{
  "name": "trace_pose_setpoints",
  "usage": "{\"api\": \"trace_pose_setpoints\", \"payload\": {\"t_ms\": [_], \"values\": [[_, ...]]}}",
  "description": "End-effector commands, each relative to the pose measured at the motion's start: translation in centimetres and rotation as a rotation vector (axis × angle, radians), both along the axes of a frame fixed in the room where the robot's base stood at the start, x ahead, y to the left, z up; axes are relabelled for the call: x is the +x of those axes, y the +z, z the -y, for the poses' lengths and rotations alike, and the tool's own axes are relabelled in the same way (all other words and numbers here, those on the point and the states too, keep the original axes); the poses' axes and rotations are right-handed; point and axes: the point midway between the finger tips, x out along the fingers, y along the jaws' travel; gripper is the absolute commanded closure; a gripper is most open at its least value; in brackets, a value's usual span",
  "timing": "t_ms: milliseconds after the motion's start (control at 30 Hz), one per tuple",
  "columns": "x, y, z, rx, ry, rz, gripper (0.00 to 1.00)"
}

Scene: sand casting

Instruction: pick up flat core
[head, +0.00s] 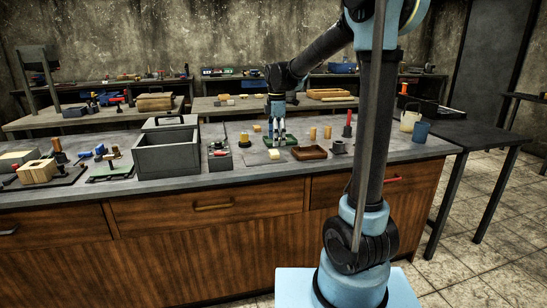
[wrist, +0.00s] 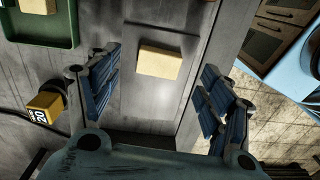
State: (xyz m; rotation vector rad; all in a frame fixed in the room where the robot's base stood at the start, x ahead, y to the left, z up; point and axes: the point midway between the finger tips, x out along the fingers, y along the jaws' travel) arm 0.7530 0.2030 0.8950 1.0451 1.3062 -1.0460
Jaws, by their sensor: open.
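A pale yellow flat block, which looks like the flat core (head: 274,154), lies on a thin grey plate (head: 255,157) on the workbench. In the wrist view the flat core (wrist: 159,64) lies level and uncovered, between the lines of the two blue fingers. My gripper (head: 277,143) points down over the bench, close behind the core in the head view. In the wrist view my gripper (wrist: 160,72) is open with nothing in it. The exact height of the fingertips above the core cannot be told.
A green tray (wrist: 50,38) with another pale block (wrist: 38,5) sits beside the plate. A yellow weight marked 20 (wrist: 45,107) is near the left finger. A brown tray (head: 309,153) is right of the core; a large grey box (head: 167,155) stands further left.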

Motion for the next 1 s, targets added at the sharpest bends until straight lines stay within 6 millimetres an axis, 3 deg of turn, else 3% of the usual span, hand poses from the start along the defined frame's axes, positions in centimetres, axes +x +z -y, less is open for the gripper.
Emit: {"api": "trace_pose_setpoints", "payload": {"t_ms": [167,500,833,867,1000], "values": [[0.0,-0.8,-0.1,0.0,0.0,0.0,0.27],[-0.1,-4.9,-0.5,0.0,-0.001,0.0,0.27],[-0.2,-5.5,-0.5,0.0,-0.001,0.0,0.27],[-0.2,-5.5,-0.5,0.0,-0.001,0.0,0.29],[-0.2,-5.5,-0.5,0.0,-0.001,0.0,0.61]]}}
